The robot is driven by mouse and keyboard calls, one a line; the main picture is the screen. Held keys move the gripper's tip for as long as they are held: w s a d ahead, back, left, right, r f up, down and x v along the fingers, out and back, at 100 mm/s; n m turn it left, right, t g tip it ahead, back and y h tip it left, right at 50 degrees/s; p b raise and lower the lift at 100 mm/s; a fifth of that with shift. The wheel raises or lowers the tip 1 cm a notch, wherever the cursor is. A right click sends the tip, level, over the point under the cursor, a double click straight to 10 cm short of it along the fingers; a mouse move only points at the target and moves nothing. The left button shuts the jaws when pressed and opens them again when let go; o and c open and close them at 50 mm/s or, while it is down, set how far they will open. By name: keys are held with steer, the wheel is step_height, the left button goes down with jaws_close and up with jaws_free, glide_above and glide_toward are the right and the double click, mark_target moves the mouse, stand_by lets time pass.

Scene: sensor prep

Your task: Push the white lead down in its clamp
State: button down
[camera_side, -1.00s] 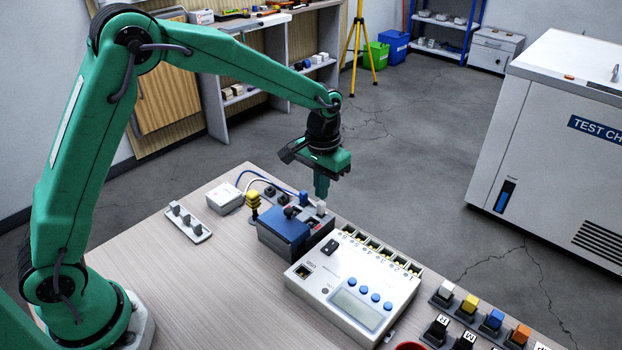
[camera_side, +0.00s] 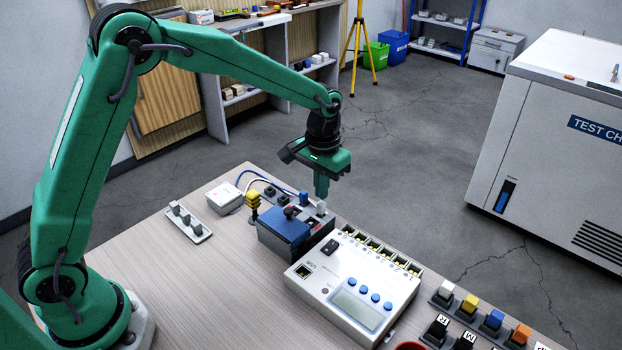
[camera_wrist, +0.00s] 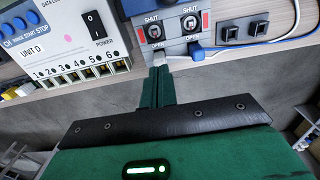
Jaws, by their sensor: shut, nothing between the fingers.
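The white lead (camera_side: 321,208) stands at the far right end of the grey clamp block (camera_side: 310,221), just under my gripper (camera_side: 321,195). My gripper is shut and empty, pointing straight down. In the wrist view the white lead (camera_wrist: 159,58) shows at the tip of my fingers (camera_wrist: 158,72), which partly cover it. Whether the fingers touch it, I cannot tell. The blue lead (camera_side: 304,198) is beside it on the block, and also shows in the wrist view (camera_wrist: 195,48). Two levers (camera_wrist: 188,22) marked SHUT and OPEN sit on the block.
The white data logger (camera_side: 352,280) stands close by, with a row of numbered terminals (camera_wrist: 80,75). The table's front left is clear.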

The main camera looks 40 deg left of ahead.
mark_target(318, 203)
steer(key=shift+f, duration=1.05)
stand_by(1.4)
steer(key=shift+r, duration=0.2)
steer(key=shift+r, duration=3.35)
steer(key=s+a+r+t, duration=0.3)
steer(key=s+a+r, duration=0.3)
steer(key=s+r, duration=0.6)
steer(key=s+a+f+t, duration=0.2)
steer(key=s+a, duration=0.1)
steer(key=s, duration=1.1)
steer(key=shift+a+t, duration=0.3)
steer(key=shift+a, duration=0.05)
